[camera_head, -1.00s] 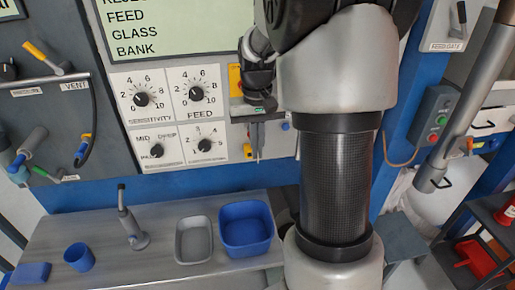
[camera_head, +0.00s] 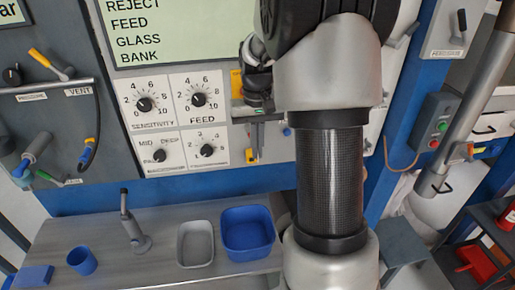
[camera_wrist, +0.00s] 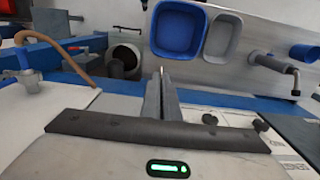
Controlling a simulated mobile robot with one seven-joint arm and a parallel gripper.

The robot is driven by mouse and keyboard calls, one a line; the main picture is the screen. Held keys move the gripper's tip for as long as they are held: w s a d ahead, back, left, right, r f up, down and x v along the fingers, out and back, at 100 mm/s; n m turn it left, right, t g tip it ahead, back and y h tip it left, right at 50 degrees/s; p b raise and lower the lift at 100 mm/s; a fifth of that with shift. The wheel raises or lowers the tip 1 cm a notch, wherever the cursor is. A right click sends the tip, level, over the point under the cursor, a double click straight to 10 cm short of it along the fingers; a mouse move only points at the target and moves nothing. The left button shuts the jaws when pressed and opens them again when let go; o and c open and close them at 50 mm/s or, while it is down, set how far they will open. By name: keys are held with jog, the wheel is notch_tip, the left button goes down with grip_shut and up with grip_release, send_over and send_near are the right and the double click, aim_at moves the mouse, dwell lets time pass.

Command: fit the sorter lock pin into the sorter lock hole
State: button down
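My gripper (camera_head: 257,138) hangs fingers down in front of the control panel, right of the dials. In the wrist view my gripper (camera_wrist: 162,92) has its two grey fingers close together. A thin, pale tip, which looks like the sorter lock pin (camera_wrist: 161,70), sticks out just past the fingertips. Most of it is hidden between the fingers. I cannot make out the sorter lock hole in either view.
The dial panel (camera_head: 176,120) is behind my gripper. Below it, a steel bench (camera_head: 100,245) carries a blue bin (camera_head: 248,232), a grey tray (camera_head: 195,243), a blue cup (camera_head: 81,259) and an upright grey tool (camera_head: 132,225). The wrist view also shows a tan hose (camera_wrist: 55,50).

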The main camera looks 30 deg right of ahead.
jog(key=shift+w, duration=0.15)
jog(key=c, duration=2)
grip_release()
notch_tip(320, 180, up, 17)
jog(key=shift+r, duration=0.2)
